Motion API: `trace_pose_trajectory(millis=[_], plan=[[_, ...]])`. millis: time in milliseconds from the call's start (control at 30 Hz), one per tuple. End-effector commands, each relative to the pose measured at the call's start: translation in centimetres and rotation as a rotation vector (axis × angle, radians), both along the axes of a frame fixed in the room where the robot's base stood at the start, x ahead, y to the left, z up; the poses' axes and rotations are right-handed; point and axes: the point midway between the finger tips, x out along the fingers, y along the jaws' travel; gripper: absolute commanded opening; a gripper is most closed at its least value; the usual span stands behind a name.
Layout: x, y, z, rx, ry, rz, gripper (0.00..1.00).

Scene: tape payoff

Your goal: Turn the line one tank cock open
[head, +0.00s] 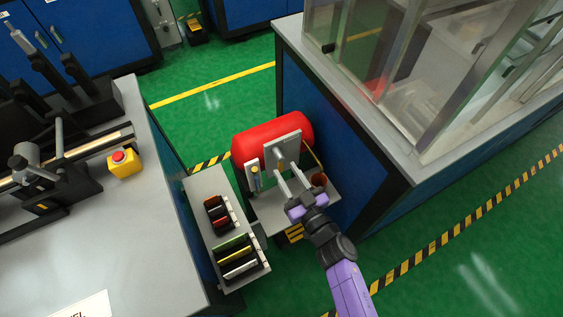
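The red tank (268,128) lies on its side on a low grey stand between the left bench and the blue cabinet. A grey upright plate (290,142) with a round grey fitting stands at its front. Left of it is a smaller pale plate with a small yellow part (255,171). I cannot tell which of these fittings is the tank cock, or how far it is turned. My gripper (285,172) reaches in from the lower right, with its two pale fingers apart in front of the grey plate. Whether the fingertips touch the fitting cannot be told.
A grey rack (207,184) with several coloured items stands left of the stand. A brownish cup-like thing (319,179) is close right of my gripper. The blue cabinet (338,145) with clear panels walls the right side. Green floor is open at lower right.

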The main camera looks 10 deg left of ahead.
Motion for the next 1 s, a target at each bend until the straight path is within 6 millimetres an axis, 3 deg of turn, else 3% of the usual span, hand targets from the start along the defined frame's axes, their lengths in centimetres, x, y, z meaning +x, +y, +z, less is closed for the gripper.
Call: trace_pose_trajectory(millis=[300,667,833,1000], plan=[[3.4,2.3,-0.1,0.001,-0.001,0.000,0.36],[3.7,2.5,0.0,-0.001,-0.001,-0.001,0.36],[3.7,2.5,0.0,-0.001,-0.001,-0.001,0.03],[3.7,2.5,0.0,-0.001,-0.001,-0.001,0.00]])
